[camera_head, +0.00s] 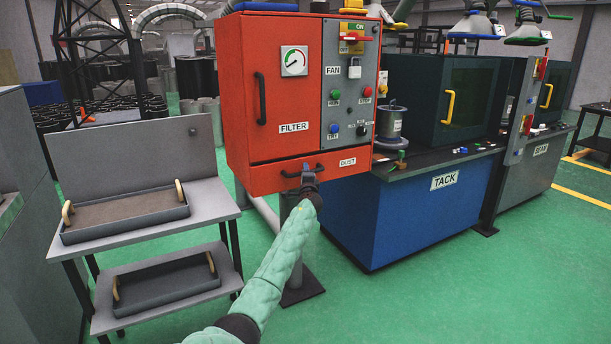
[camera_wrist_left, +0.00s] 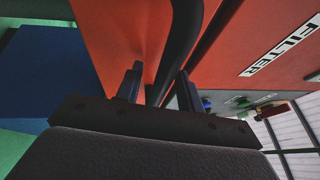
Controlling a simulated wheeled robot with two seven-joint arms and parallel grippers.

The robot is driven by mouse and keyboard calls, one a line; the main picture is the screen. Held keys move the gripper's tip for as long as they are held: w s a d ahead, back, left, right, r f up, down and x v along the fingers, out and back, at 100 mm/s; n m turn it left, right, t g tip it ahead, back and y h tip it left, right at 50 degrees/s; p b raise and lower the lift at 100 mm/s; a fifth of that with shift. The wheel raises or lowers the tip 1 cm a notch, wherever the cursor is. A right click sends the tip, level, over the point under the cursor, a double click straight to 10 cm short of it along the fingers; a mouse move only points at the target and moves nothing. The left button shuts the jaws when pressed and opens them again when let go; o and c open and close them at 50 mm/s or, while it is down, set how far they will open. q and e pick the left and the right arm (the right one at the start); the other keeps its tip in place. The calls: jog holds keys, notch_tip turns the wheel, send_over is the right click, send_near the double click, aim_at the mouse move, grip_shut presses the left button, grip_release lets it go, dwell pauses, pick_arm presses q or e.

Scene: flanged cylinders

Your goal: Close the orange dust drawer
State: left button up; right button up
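The orange dust drawer (camera_head: 272,181) is at the bottom of the orange cabinet in the head view, marked by a DUST label (camera_head: 347,162). A dark seam runs above its front; I cannot tell for sure how far it stands out. Its black handle (camera_head: 290,173) is partly hidden by my left gripper (camera_head: 308,180), which is at the drawer front. In the left wrist view, a dark handle bar (camera_wrist_left: 184,40) runs down between the two fingers of my left gripper (camera_wrist_left: 157,88). The fingers look apart, with gaps beside the bar. My right gripper is not in view.
The filter door (camera_head: 275,90) with its black handle is above the drawer, beside the grey FAN panel (camera_head: 347,85). A blue TACK bench (camera_head: 400,220) stands to the right. A grey table (camera_head: 100,175) with trays is to the left. Green floor is clear in front.

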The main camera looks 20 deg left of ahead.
pick_arm(q)
jog(key=v, duration=0.7)
jog(key=shift+s+d, duration=0.25)
jog(key=shift+s, duration=0.1)
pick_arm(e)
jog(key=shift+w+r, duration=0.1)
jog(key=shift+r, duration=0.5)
pick_arm(q)
jog(key=shift+f, duration=0.1)
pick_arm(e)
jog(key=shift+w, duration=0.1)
